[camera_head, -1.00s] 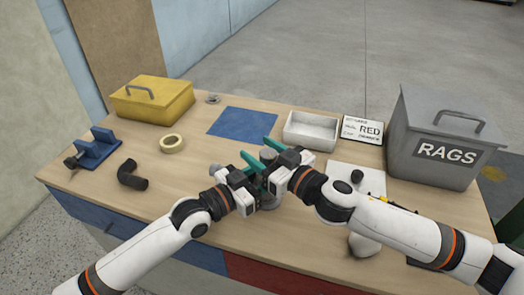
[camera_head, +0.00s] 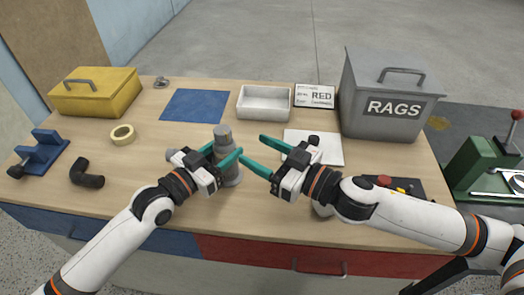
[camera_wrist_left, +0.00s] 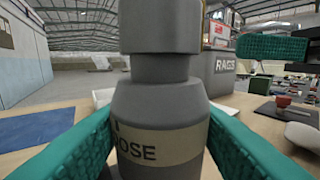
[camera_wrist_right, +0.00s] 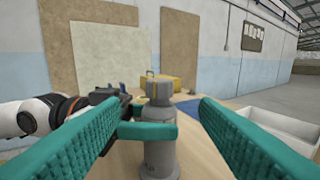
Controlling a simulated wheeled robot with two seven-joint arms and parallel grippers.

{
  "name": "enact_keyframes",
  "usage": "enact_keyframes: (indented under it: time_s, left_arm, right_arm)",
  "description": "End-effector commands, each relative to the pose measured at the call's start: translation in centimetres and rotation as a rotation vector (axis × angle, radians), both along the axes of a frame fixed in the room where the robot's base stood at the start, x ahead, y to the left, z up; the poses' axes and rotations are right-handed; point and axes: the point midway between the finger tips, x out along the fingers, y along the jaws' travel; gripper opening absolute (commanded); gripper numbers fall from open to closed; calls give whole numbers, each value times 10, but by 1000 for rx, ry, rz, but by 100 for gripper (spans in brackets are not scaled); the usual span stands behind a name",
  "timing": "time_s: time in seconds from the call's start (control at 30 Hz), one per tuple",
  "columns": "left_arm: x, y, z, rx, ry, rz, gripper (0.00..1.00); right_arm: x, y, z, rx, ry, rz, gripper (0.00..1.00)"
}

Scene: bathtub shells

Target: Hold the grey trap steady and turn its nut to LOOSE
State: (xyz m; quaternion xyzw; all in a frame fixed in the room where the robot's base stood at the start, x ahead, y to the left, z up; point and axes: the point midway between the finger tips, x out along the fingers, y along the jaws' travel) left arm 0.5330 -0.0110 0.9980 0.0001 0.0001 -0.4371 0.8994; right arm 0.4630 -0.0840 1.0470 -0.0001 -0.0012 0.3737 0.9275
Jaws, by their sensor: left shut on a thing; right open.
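The grey trap (camera_head: 231,175) stands upright on the bench, with a narrower stepped top (camera_head: 223,134). My left gripper (camera_head: 228,157) is shut on the trap from the left, its green fingers on either side of it. In the left wrist view the trap (camera_wrist_left: 160,100) fills the middle; a pale band on it shows letters ending "OSE", the start cut off by curvature. My right gripper (camera_head: 257,155) is open to the right of the trap and apart from it. In the right wrist view the trap (camera_wrist_right: 159,92) stands ahead between the open fingers, crossed by a left-gripper finger.
A white tray (camera_head: 264,104), a RED card (camera_head: 315,96) and a grey RAGS box (camera_head: 385,120) stand behind on the right. A blue mat (camera_head: 195,105), yellow box (camera_head: 95,103), tape roll (camera_head: 122,140), black elbow (camera_head: 86,174) and blue clamp (camera_head: 40,158) lie left.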

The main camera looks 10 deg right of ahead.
Motion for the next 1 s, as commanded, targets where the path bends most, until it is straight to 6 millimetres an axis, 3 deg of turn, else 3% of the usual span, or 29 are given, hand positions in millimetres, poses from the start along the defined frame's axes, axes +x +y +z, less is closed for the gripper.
enact_keyframes:
  time_s: [0.17,0.27,0.43,0.73,1.0]
  left_arm:
    - [0,0,0,0,0,0,19]
    - [0,0,0,0,0,0,19]
    - [0,0,0,0,0,0,19]
    - [0,0,0,0,0,0,19]
    - [0,0,0,0,0,0,19]
  right_arm:
    - [0,0,0,0,0,0,56]
    - [0,0,0,0,0,1,44]
    - [10,5,-3,5,-11,59,43]
    - [47,12,-11,19,-41,381,43]
    - [67,-12,-7,8,-20,659,43]
